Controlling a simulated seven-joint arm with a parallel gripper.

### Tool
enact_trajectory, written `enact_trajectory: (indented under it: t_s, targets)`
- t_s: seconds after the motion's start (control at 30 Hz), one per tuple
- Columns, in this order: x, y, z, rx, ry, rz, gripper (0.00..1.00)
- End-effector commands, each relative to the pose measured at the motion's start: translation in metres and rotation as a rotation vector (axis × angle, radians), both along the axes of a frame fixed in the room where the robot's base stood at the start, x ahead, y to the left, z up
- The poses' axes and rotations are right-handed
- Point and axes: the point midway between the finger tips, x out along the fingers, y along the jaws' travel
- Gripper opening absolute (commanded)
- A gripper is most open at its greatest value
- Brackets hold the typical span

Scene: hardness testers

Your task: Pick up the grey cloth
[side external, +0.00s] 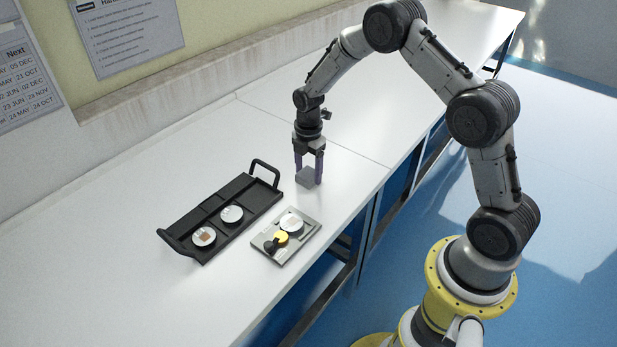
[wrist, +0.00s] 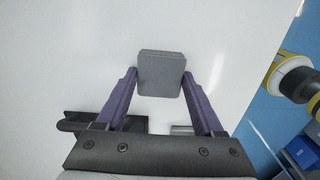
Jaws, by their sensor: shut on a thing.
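The grey cloth (side external: 307,178) is a small, square, block-like grey piece on the white bench, beyond the tray and the plate. In the wrist view the cloth (wrist: 161,73) sits between the purple fingertips. My gripper (side external: 309,170) points down and is shut on the cloth, with one finger on each side in the wrist view (wrist: 160,82). The cloth is at or very close to the bench top; I cannot tell whether it is clear of the surface.
A black handled tray (side external: 222,205) holds two round pieces. Beside it, a grey plate (side external: 305,246) carries a white round piece (side external: 292,223), a yellow disc (side external: 281,238) and a black knob. The bench edge (side external: 352,215) is close on the right. The bench (side external: 120,215) is clear to the left.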

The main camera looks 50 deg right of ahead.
Motion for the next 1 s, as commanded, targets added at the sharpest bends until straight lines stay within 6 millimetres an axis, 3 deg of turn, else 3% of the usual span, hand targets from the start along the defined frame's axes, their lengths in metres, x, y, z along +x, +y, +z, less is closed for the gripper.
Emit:
enact_trajectory:
  t_s: [0.03,0.17,0.57,0.77,1.0]
  targets:
    - [0.0,0.0,0.0,0.0,0.0,0.0,0.37]
    - [0.0,0.0,0.0,0.0,0.0,0.0,0.16]
    - [0.0,0.0,0.009,0.0,-0.001,0.0,0.16]
    - [-0.001,0.0,0.036,-0.001,-0.004,0.0,0.16]
    - [-0.043,0.007,0.085,-0.001,-0.005,0.0,0.16]
